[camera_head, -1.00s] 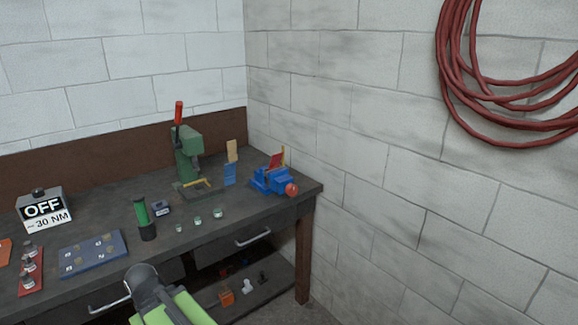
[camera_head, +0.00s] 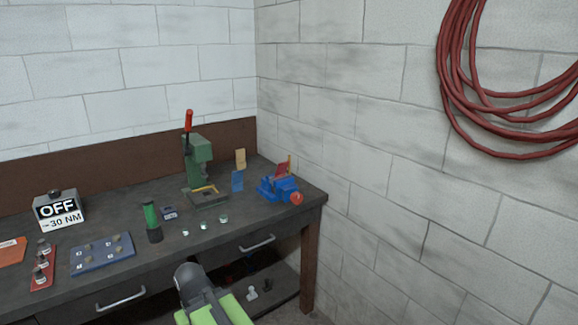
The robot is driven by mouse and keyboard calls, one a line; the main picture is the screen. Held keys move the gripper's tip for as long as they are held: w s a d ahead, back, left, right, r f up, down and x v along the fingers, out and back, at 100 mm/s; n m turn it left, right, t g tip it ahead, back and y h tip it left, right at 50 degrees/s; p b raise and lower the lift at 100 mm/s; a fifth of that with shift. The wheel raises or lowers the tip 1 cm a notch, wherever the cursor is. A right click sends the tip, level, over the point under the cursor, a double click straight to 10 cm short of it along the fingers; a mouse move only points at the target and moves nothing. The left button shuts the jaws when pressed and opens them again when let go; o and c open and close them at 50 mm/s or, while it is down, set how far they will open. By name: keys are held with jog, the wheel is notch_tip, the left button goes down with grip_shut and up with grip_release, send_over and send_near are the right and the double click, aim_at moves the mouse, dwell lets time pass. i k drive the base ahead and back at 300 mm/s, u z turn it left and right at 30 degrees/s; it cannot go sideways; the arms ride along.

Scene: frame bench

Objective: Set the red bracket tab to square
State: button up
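The red bracket tab (camera_head: 282,171) is a small red plate standing up at the blue vise (camera_head: 279,189) on the right end of the bench. It looks tilted, but it is too small to tell its exact angle. A thin tan-orange piece stands just behind it. My arm shows at the bottom centre, below and left of the vise and well apart from it. My gripper's fingertips cannot be made out.
A green press (camera_head: 198,165) with a red handle stands left of the vise. A yellow card (camera_head: 240,158) and a blue card (camera_head: 237,181) stand between them. Drawers face me.

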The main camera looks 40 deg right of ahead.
aim_at(282, 167)
jog(key=i, duration=0.9)
